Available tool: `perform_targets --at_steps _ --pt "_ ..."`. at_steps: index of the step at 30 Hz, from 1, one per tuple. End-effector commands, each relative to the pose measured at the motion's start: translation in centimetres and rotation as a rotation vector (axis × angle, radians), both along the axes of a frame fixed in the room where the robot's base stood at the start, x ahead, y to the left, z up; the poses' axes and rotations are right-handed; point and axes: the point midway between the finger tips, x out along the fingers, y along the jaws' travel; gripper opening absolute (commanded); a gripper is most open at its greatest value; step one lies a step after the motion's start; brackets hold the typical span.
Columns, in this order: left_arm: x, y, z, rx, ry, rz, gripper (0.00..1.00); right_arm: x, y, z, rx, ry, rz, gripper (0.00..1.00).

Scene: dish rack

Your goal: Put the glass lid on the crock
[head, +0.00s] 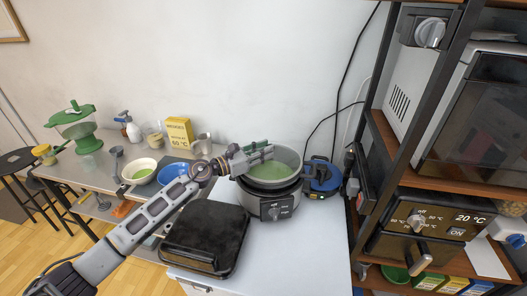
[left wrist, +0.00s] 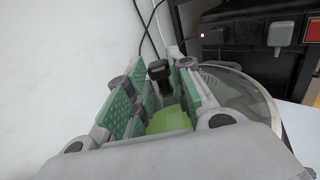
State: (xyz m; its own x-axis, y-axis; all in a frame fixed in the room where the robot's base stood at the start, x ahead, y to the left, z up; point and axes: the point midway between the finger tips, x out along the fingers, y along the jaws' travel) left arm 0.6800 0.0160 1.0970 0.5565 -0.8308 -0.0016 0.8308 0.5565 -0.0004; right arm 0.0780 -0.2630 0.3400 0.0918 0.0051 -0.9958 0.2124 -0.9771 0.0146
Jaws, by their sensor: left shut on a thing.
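The crock (head: 276,207) is a dark round cooker with a control dial on its front, standing on the white counter. The glass lid (head: 291,158) is at the crock's top, with green showing below it; its clear rim also shows in the left wrist view (left wrist: 246,92). I cannot tell whether the lid rests fully on the crock's rim. My left gripper (head: 262,153) is over the crock, shut on the lid. In the left wrist view the lid's black knob (left wrist: 160,72) is between the green finger pads. My right gripper is not in view.
A blue object (head: 325,178) stands close at the crock's right. A blue bowl (head: 172,173) and a yellow box (head: 179,132) are at left. A shelf rack (head: 397,150) bounds the right side.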

Motion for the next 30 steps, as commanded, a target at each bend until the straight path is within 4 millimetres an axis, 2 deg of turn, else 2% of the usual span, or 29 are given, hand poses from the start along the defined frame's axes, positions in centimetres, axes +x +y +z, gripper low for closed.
perform_targets --at_steps 30 --pt "0.03 0.01 -0.79 -0.001 -0.002 0.001 0.0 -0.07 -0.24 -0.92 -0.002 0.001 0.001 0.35"
